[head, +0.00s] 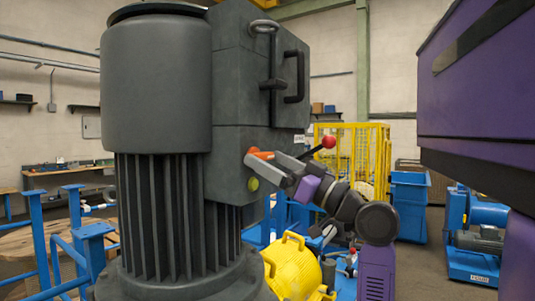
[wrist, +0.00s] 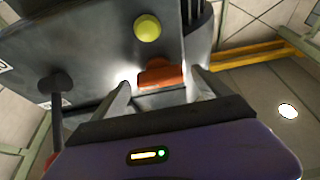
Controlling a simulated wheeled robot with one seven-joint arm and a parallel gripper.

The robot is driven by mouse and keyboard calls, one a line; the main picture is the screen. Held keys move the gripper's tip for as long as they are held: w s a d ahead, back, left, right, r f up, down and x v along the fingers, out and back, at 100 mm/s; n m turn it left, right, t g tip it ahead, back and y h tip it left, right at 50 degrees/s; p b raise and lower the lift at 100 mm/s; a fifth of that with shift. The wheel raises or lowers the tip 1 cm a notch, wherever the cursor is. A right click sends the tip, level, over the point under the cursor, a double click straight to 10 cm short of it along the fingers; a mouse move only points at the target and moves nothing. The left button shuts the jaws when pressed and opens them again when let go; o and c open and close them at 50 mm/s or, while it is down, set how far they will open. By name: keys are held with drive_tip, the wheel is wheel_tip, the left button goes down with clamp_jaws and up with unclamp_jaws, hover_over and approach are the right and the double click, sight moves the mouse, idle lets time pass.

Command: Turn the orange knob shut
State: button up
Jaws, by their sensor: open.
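The orange knob (head: 262,155) sits on the lower side face of the grey machine housing (head: 232,160), above a yellow-green round button (head: 253,183). In the wrist view the orange knob (wrist: 160,73) shows at centre, with the yellow button (wrist: 147,28) above it. My gripper (head: 268,163) reaches in from the right at the knob. In the wrist view my gripper (wrist: 160,84) is open, with one finger on each side of the knob. I cannot tell whether either finger touches it. The fingers hide part of the knob in the head view.
A lever with a red ball (head: 329,142) stands out close to my wrist; its dark stem (wrist: 55,95) shows left of the fingers in the wrist view. A black handle (head: 295,77) is higher on the housing. A yellow ribbed part (head: 292,270) lies below my arm.

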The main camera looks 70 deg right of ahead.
drive_tip(key=shift+w+r, duration=0.15)
drive_tip(key=shift+w, duration=0.3)
drive_tip(key=shift+c, duration=0.5)
drive_tip(key=c, duration=1.3)
drive_tip(key=shift+o, duration=0.2)
drive_tip(key=shift+d, duration=0.1)
